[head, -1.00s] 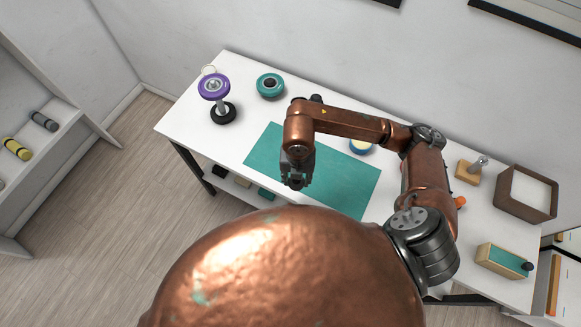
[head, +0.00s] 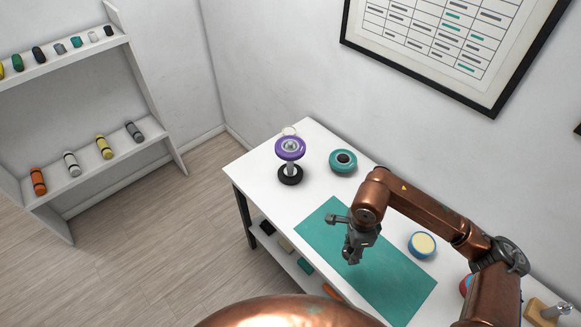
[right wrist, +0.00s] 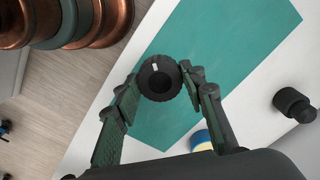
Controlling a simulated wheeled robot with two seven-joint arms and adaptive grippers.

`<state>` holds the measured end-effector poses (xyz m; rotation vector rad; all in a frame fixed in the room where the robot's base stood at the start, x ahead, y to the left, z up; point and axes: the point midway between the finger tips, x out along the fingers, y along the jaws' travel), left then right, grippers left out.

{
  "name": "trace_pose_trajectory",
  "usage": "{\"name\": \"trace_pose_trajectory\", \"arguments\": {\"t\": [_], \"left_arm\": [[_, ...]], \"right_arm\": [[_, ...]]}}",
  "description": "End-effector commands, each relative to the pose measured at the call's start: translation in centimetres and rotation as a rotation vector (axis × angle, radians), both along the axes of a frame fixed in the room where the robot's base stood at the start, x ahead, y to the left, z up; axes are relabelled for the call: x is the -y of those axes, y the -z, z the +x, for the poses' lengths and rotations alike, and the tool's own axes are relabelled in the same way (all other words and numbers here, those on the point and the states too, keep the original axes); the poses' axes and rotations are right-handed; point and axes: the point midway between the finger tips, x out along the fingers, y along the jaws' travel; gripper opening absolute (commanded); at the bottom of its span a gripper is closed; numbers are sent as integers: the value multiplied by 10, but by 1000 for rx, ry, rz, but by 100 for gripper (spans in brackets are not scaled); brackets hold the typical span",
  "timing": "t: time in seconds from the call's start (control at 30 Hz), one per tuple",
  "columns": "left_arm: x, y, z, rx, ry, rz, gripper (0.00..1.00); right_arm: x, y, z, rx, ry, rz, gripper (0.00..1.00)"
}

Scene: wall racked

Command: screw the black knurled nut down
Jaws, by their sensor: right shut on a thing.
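The black knurled nut (right wrist: 160,78) is round, with a small pale mark, and sits between the fingertips of my right gripper (right wrist: 166,86) in the right wrist view. In the head view my right gripper (head: 352,252) points down above the teal mat, and the nut is too small to make out there. A purple wheel (head: 290,148) sits on a grey metal post with a black round base (head: 290,175), at the table's far left, apart from the gripper. A metal end shows at the wheel's centre. My left gripper is in neither view.
The teal mat (head: 391,284) lies on the white table (head: 257,174). A teal ring (head: 343,161) with a dark centre stands behind it, and a blue-rimmed bowl (head: 422,244) to its right. A wooden block (head: 546,313) is at lower right. Shelves (head: 60,190) with rollers stand left.

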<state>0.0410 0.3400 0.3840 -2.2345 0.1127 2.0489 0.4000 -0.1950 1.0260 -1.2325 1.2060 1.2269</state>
Motion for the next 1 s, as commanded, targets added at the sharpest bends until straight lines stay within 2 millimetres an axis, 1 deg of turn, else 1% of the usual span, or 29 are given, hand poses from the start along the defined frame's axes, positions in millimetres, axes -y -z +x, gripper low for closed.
{"name": "trace_pose_trajectory", "arguments": {"t": [0.03, 0.1, 0.4, 0.5, 0.6, 0.7, 0.8, 1.0], "left_arm": [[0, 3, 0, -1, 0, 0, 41], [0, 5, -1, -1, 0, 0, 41], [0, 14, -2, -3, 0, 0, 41], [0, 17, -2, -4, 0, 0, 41], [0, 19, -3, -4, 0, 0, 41], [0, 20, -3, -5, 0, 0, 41], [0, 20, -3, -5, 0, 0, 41], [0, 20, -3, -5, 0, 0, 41]], "right_arm": [[2, 0, 3, 0, -109, 0, 11], [4, -2, 6, 0, -274, 1, 11], [12, -8, 19, -4, -976, 6, 11], [14, -11, 22, -5, -1179, 7, 11], [16, -13, 25, -4, -1342, 9, 11], [17, -14, 26, -4, -1455, 10, 11], [17, -15, 27, -4, -1519, 10, 11], [17, -16, 28, -3, -1546, 10, 11]]}}
